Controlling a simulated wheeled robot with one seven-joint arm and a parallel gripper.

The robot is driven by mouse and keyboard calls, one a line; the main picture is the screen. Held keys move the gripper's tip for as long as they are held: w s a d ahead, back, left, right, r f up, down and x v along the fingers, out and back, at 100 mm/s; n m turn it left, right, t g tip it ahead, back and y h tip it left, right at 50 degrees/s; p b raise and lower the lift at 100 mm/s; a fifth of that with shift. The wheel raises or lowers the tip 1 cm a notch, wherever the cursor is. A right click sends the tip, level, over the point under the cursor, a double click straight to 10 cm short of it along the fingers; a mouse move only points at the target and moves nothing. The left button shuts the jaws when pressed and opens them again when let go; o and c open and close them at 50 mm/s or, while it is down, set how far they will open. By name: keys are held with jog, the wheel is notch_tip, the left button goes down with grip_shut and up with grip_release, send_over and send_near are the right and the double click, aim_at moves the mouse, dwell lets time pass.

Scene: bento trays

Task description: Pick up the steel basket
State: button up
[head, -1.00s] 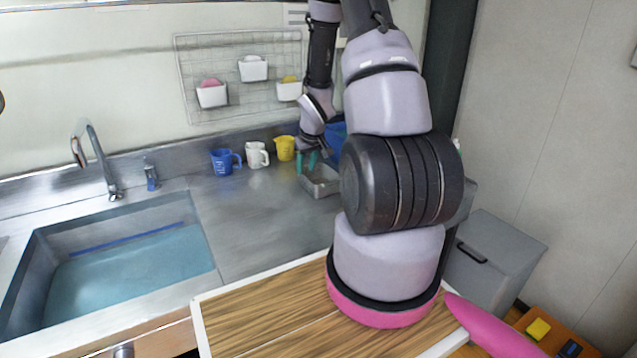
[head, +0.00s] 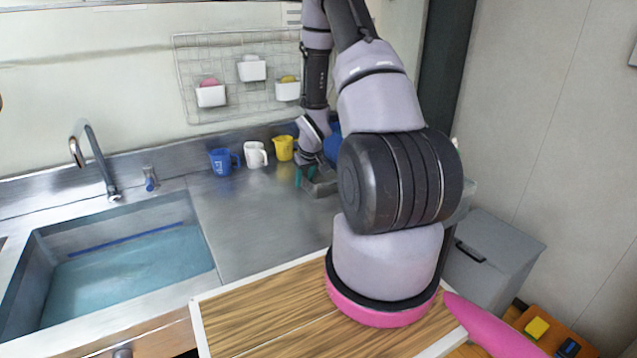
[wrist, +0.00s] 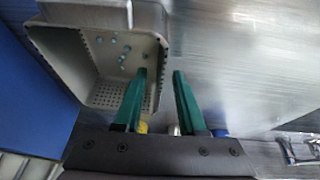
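The steel basket (head: 322,189) stands on the steel counter at the back, mostly hidden behind my arm. In the wrist view the basket (wrist: 75,58) is an open grey box with a perforated bottom and several small pale blue spots or bits inside. My gripper (head: 305,178) is low at the basket's left side. In the wrist view my gripper's green fingers (wrist: 160,73) are apart. The left finger overlaps the basket's inside and the right one is outside, with the basket's side wall between them. I cannot tell whether either finger touches the wall.
A blue mug (head: 222,161), a white mug (head: 255,155) and a yellow mug (head: 283,148) stand left of the basket by the wall. A blue object (head: 333,140) is close behind it. The sink (head: 120,262) is at left; the counter (head: 262,215) between is clear.

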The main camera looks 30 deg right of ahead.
jog(key=shift+f, duration=0.25)
dwell(0.3)
grip_shut()
dwell(1.3)
